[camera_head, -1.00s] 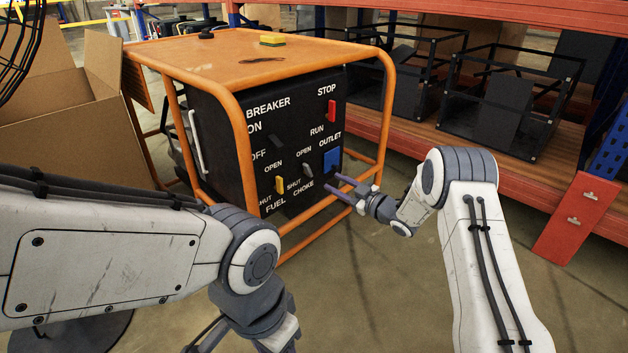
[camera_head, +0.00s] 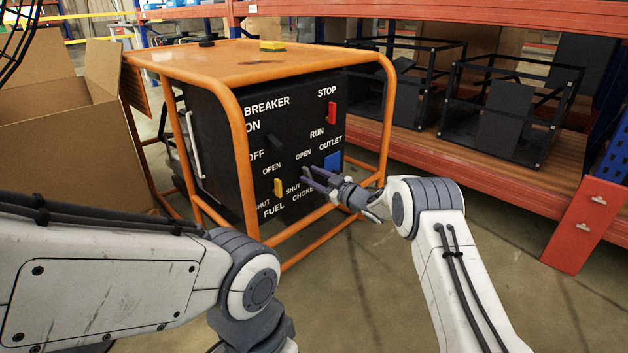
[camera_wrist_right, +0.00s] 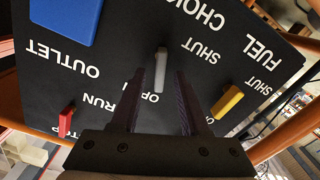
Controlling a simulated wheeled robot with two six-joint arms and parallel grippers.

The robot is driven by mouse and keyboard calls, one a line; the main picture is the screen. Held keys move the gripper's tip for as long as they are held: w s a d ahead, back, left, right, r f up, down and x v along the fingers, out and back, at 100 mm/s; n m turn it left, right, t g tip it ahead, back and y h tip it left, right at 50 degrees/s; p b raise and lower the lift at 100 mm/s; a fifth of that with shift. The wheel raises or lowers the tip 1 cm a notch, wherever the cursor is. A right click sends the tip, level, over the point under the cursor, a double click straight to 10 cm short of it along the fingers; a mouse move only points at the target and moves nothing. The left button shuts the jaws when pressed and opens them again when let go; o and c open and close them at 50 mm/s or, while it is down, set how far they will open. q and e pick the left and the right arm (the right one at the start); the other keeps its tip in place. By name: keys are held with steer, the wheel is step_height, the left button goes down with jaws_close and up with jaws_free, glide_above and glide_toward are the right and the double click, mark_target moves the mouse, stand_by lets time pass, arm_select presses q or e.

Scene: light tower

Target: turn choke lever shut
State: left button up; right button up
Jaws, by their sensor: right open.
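The choke lever (camera_wrist_right: 160,68) is a small grey lever on the generator's black panel (camera_head: 290,120). In the right wrist view its end lies by the word OPEN, and SHUT is printed to its right. My right gripper (camera_wrist_right: 160,76) is open, with one dark finger on each side of the lever and a gap visible on both sides. In the head view the right gripper (camera_head: 310,177) is at the panel's lower right, and its fingers make the lever hard to make out. My left arm crosses the lower left; its gripper is out of frame.
The yellow fuel lever (camera_wrist_right: 228,103), the red run/stop switch (camera_wrist_right: 66,120) and the blue outlet (camera_wrist_right: 62,18) are close around. An orange tube frame (camera_head: 243,150) surrounds the panel. A cardboard box (camera_head: 70,140) stands left, orange shelving (camera_head: 480,175) right.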

jaws_close()
steer(key=shift+n, duration=0.3)
steer(key=n, duration=0.2)
steer(key=shift+s+a+f+n, duration=0.15)
steer(key=shift+s+f+n, duration=0.1)
steer(key=shift+n, duration=0.15)
steer(key=n, duration=0.2)
steer(key=shift+s+a+f+n, duration=0.1)
steer(key=shift+f+n, duration=0.1)
steer(key=shift+n, duration=0.2)
steer(key=n, duration=0.1)
steer(key=n+b, duration=0.1)
steer(key=n, duration=0.1)
steer(key=shift+s+a+f, duration=0.1)
steer(key=shift+f, duration=0.25)
steer(key=shift+f+n+b, duration=0.15)
steer(key=shift+n+b, duration=0.2)
steer(key=shift+n, duration=0.7)
steer(key=shift+f+n+b, duration=0.15)
steer(key=shift+n+b, duration=0.15)
steer(key=shift+n, duration=0.75)
